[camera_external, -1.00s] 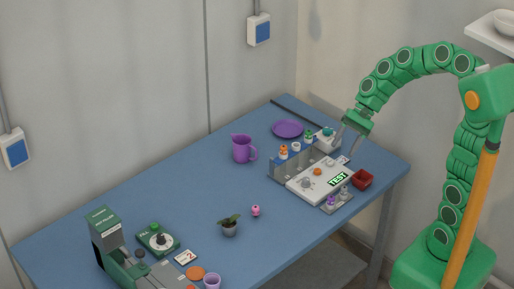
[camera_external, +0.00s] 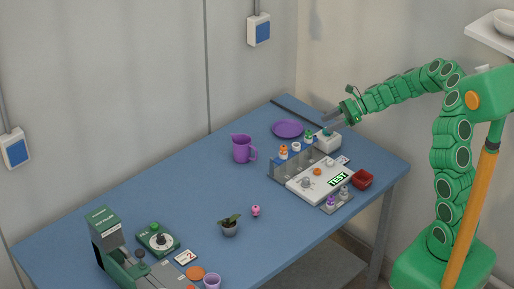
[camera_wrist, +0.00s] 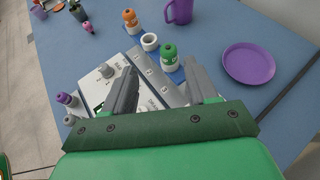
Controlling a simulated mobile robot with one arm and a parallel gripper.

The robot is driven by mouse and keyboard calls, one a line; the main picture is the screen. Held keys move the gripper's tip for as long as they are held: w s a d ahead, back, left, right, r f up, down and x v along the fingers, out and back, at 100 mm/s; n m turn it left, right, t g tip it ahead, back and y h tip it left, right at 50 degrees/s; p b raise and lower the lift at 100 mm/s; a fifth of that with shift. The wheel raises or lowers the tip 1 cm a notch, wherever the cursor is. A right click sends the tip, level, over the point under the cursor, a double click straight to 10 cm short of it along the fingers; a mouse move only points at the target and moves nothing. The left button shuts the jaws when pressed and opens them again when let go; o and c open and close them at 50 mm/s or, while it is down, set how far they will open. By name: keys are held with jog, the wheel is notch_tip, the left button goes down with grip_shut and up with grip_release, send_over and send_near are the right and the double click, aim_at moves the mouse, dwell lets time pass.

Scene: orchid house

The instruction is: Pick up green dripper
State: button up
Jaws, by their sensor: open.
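The green dripper is a small white bottle with a green cap (camera_external: 308,136), standing at the back of the test station. In the wrist view the green dripper (camera_wrist: 168,57) stands upright ahead of my gripper, between the lines of its two fingers. My gripper (camera_external: 330,119) is open and empty, raised above the back right of the table and pointing left. In the wrist view its grey fingers (camera_wrist: 160,78) are spread apart, with the dripper apart from both.
A purple plate (camera_wrist: 249,63) lies to the right, and a purple jug (camera_external: 242,148) stands farther left. The grey-white station (camera_external: 320,181) and a red box (camera_external: 362,179) are in front.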

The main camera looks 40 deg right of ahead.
aim_at(312, 137)
jog(key=shift+m, duration=0.3)
jog(key=shift+w+d+f+x, duration=0.1)
jog(key=shift+w+d+x, duration=0.05)
jog(key=shift+x, duration=1.1)
jog(key=shift+w+d+f+x, duration=0.1)
jog(key=shift+w+d+x, duration=0.05)
jog(key=shift+x, duration=1.1)
jog(key=shift+w+d+f+x, duration=0.1)
jog(key=shift+d+x, duration=0.05)
jog(key=shift+x, duration=1.1)
grip_shut()
